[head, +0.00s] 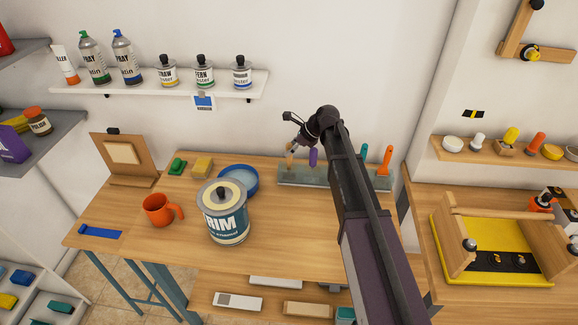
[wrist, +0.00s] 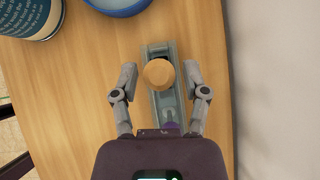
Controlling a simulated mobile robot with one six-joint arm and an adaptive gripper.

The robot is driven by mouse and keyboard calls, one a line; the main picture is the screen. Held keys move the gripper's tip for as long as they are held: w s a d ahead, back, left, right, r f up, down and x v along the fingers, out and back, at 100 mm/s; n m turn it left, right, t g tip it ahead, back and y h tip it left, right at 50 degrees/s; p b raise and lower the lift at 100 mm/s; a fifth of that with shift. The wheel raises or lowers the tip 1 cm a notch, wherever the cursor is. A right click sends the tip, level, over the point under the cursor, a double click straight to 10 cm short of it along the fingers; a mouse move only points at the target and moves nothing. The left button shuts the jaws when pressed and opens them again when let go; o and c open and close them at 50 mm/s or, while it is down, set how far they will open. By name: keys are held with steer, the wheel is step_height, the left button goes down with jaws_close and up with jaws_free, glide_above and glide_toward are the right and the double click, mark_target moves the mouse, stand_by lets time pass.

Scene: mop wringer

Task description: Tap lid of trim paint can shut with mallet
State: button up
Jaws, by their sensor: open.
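The trim paint can (head: 226,226) stands upright on the wooden workbench, with a pale lid and dark knob on top. I cannot tell whether the lid is fully seated. Part of the can shows at the top left of the wrist view (wrist: 32,20). My gripper (head: 297,132) is over the grey tool rack (head: 330,182), right of the can. In the wrist view, my open gripper (wrist: 160,70) has its fingers either side of a round tan wooden top (wrist: 159,74), apart from it. This may be the mallet; I cannot tell for sure.
A blue dish (head: 238,180) sits behind the can and an orange mug (head: 160,210) left of it. Purple (head: 313,157) and orange (head: 387,158) handles stand in the rack. A shelf (head: 160,86) holds several bottles. The bench front is mostly clear.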

steer(key=shift+c, duration=0.2)
jaws_close()
steer(key=shift+r+p, duration=4.55)
steer(key=shift+s+f, duration=0.1)
steer(key=shift+f, duration=0.1)
